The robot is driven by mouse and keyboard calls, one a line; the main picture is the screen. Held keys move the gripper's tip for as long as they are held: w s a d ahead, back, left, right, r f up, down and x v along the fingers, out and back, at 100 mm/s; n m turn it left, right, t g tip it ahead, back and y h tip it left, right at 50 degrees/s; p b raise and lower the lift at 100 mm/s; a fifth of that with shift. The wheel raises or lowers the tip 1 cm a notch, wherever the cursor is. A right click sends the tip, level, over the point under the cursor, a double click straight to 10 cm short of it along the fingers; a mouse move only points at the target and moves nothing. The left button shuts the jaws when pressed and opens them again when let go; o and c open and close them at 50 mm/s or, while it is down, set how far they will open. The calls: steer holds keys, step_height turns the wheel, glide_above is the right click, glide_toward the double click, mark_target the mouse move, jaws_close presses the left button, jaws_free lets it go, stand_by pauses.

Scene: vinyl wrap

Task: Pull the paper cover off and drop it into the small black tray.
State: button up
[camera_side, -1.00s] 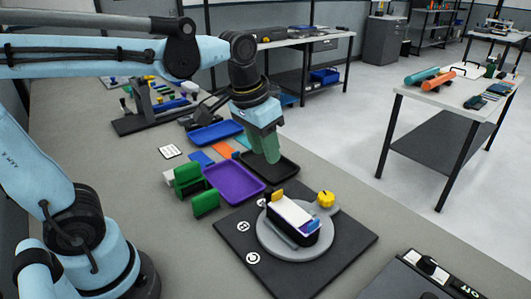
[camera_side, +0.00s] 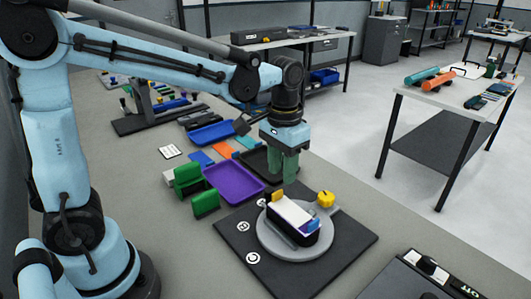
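A dark block with a white top face (camera_side: 290,212), which looks like the paper cover, sits on a round grey turntable (camera_side: 276,240). A yellow clamp piece is at its far left end, and purple and blue show at its right end. My gripper (camera_side: 289,181) has green fingers pointing down, above and behind the block and apart from it. The fingers overlap the small black tray (camera_side: 254,162) in this view and hide its right part. I cannot make out a gap between the fingers, and no paper shows at their tips.
The turntable stands on a black base plate (camera_side: 335,245) with a yellow knob (camera_side: 326,199) beside it. A purple tray (camera_side: 232,183), green blocks (camera_side: 188,179) and a blue tray (camera_side: 212,133) lie to the left. A control box (camera_side: 415,280) is at front right.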

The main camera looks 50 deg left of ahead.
steer(key=shift+f, duration=2.65)
jaws_close()
steer(key=shift+r, duration=0.75)
steer(key=shift+r, duration=3.4)
